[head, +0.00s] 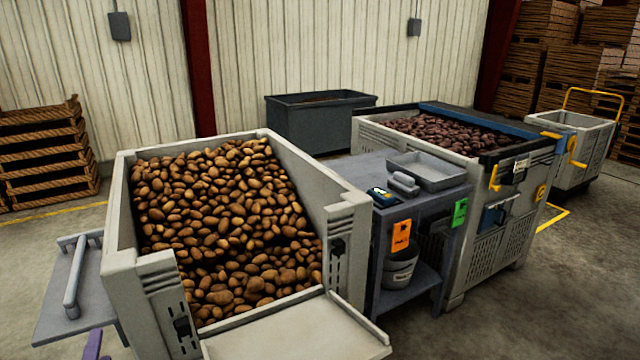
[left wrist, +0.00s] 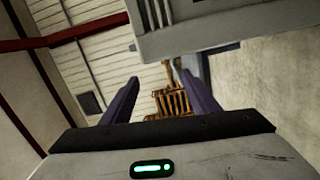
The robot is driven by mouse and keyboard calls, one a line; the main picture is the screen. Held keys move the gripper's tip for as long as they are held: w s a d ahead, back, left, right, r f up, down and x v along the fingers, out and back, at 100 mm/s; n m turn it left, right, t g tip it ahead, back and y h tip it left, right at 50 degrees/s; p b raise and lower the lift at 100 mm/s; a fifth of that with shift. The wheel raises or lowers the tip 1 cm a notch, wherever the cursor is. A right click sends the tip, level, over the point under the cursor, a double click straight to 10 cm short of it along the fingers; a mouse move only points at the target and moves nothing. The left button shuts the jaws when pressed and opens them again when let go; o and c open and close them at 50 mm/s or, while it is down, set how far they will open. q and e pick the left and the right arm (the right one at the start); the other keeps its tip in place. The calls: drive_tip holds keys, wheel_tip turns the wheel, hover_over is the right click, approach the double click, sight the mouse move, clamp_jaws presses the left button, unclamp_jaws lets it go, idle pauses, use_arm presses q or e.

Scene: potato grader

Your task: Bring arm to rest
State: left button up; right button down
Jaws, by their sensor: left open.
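My left gripper (head: 94,344) shows in the head view only as a purple finger at the bottom left edge, just below the grey side shelf (head: 62,308) and left of the potato-filled bin (head: 150,262). In the left wrist view, my left gripper (left wrist: 160,76) has its two purple fingers spread apart with nothing held between them. Stacked wooden crates (left wrist: 172,103) show in the distance between the fingers. My right gripper is in neither view.
A grey panel (left wrist: 230,22) hangs across the upper right of the left wrist view, close to the right finger. A grey cart (head: 405,288) stands right of the bin, beside a second crate of dark potatoes (head: 490,235). Open floor (head: 35,250) lies at the left.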

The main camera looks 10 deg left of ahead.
use_arm(q)
drive_tip(key=d+f+m+h, duration=0.45)
drive_tip(key=d+m, duration=0.25)
drive_tip(key=d, duration=0.3)
drive_tip(key=d+f+m+h, duration=0.3)
drive_tip(key=d+m+h, duration=0.25)
drive_tip(key=d, duration=0.45)
drive_tip(key=s+d+f+m+g+h, duration=0.2)
drive_tip(key=s+d+f+m+g, duration=0.4)
drive_tip(key=s+d+f+m, duration=0.3)
drive_tip(key=s+d+m, duration=0.4)
drive_tip(key=s+d, duration=0.1)
drive_tip(key=d, duration=0.1)
drive_tip(key=shift+h, duration=0.3)
drive_tip(key=shift+s+f, duration=0.1)
